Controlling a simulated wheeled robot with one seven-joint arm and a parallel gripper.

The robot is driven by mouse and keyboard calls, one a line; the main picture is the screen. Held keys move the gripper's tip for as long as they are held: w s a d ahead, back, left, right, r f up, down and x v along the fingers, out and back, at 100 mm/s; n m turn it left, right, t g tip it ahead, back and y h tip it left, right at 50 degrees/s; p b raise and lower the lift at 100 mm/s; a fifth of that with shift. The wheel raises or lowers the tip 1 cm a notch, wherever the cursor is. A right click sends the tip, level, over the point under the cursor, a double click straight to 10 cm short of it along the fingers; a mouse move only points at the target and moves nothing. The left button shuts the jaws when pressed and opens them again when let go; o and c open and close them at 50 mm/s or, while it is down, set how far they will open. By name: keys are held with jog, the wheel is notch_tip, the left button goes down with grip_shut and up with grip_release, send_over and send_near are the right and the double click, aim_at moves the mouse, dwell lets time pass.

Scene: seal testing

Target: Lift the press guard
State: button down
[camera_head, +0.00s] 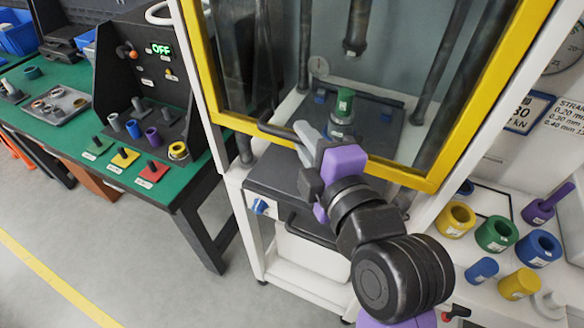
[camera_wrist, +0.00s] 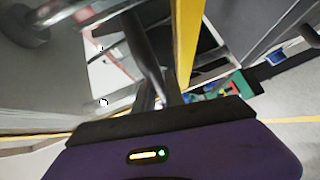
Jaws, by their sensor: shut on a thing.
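The press guard is a clear pane in a yellow frame (camera_head: 390,172) across the front of the press. Its lower edge hangs in front of the press bed, and whether it is fully down I cannot tell. In the wrist view, the yellow frame (camera_wrist: 186,45) stands just right of my dark fingers (camera_wrist: 150,60). The grip point is not clear there.
Behind the pane, a green ring (camera_head: 342,104) sits on the press bed below a dark ram (camera_head: 356,35). A green workbench (camera_head: 60,150) with coloured parts stands at left. Coloured rings and cylinders lie on a white surface (camera_head: 478,262) at right. Floor is clear at lower left.

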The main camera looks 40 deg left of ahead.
notch_tip(320, 180, up, 12)
jog(key=p, duration=0.5)
jog(key=c, duration=1.4)
grip_release()
jog(key=b, duration=0.2)
send_near(308, 71)
jog(key=s+r, duration=0.1)
jog(key=s+d+r, duration=0.1)
jog(key=s, duration=0.1)
jog(key=shift+r, duration=0.15)
jog(key=shift+w, duration=0.1)
